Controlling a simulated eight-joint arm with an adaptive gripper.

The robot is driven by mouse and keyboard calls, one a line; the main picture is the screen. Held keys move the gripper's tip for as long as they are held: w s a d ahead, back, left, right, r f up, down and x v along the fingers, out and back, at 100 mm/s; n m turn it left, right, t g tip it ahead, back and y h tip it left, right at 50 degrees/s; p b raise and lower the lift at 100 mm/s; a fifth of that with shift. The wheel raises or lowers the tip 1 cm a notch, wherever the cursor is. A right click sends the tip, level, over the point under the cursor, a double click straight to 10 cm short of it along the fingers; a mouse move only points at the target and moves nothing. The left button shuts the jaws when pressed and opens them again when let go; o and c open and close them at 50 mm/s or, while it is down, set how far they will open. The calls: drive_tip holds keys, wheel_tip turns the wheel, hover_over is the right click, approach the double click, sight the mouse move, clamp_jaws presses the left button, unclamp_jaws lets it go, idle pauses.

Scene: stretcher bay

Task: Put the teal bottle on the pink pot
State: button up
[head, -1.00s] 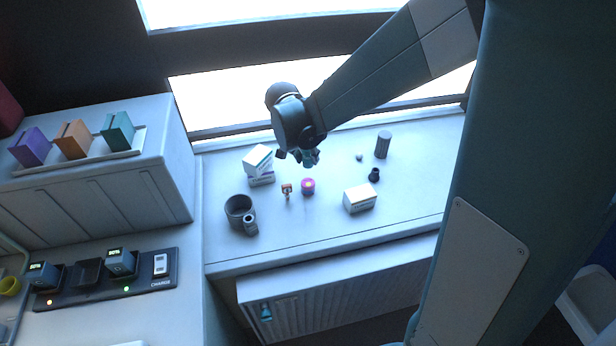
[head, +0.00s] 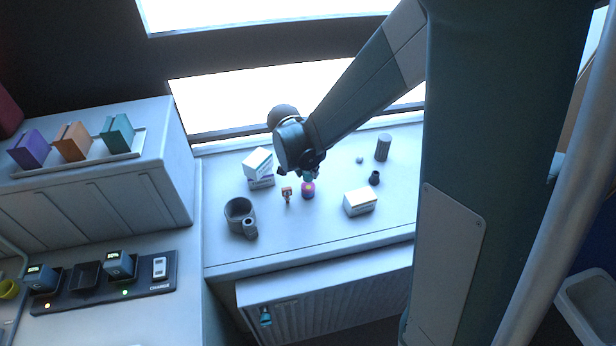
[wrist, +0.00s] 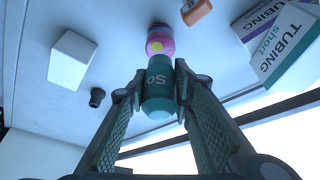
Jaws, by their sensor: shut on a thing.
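The teal bottle (wrist: 158,92) is between the fingers of my gripper (wrist: 160,82), which is shut on it. It also shows small in the head view (head: 310,176), just under my gripper (head: 309,170). The pink pot (head: 308,190) stands on the white counter, directly below the bottle in the head view. In the wrist view the pink pot (wrist: 160,44), with a yellow patch, lies right beyond the bottle's far end. The two overlap there, and I cannot tell whether they touch.
A small orange figure (head: 287,194) stands left of the pot. White tubing boxes (head: 258,163) are stacked behind it, and another white box (head: 360,202) is to the right. A grey mug-like container (head: 238,214) is front left. A dark small cup (head: 375,177) and grey cylinder (head: 383,148) stand at right.

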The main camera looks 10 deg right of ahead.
sight(308, 177)
drive_tip(key=shift+f, duration=1.6)
drive_tip(key=shift+f, duration=0.15)
drive_tip(key=o, duration=0.9)
drive_tip(key=shift+r, duration=0.2)
drive_tip(key=shift+p+v, duration=0.4)
drive_tip(key=shift+v, duration=5.55)
drive_tip(key=shift+s, duration=0.1)
